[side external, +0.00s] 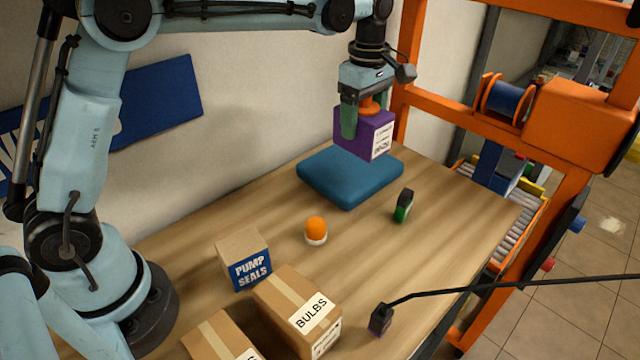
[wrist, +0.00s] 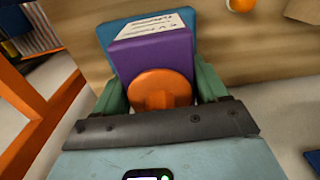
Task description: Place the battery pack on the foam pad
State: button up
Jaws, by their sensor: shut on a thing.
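The battery pack is a purple box (side external: 366,138) with a white printed label and an orange round handle on top, also in the wrist view (wrist: 155,57). The pack hangs roughly upright over the back part of the foam pad, a blue cushion (side external: 345,183) lying flat on the wooden bench. The pad's edge shows past the pack in the wrist view (wrist: 112,30). The gap beneath the pack is hard to judge.
On the bench (side external: 440,225) stand a small green-and-black item (side external: 403,206), an orange ball on a white base (side external: 316,230), a PUMP SEALS box (side external: 243,258) and a BULBS box (side external: 300,308). An orange frame (side external: 410,60) rises behind the pad at right.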

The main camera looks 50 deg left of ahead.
jog(key=w+a+f, duration=0.1)
jog(key=a+f, duration=0.1)
jog(key=a, duration=0.1)
jog(key=w+a+f, duration=0.1)
jog(key=shift+w+a, duration=0.25)
jog(key=shift+w, duration=0.05)
jog(key=shift+f, duration=2.05)
jog(key=o, duration=1.7)
jog(key=shift+f, duration=0.15)
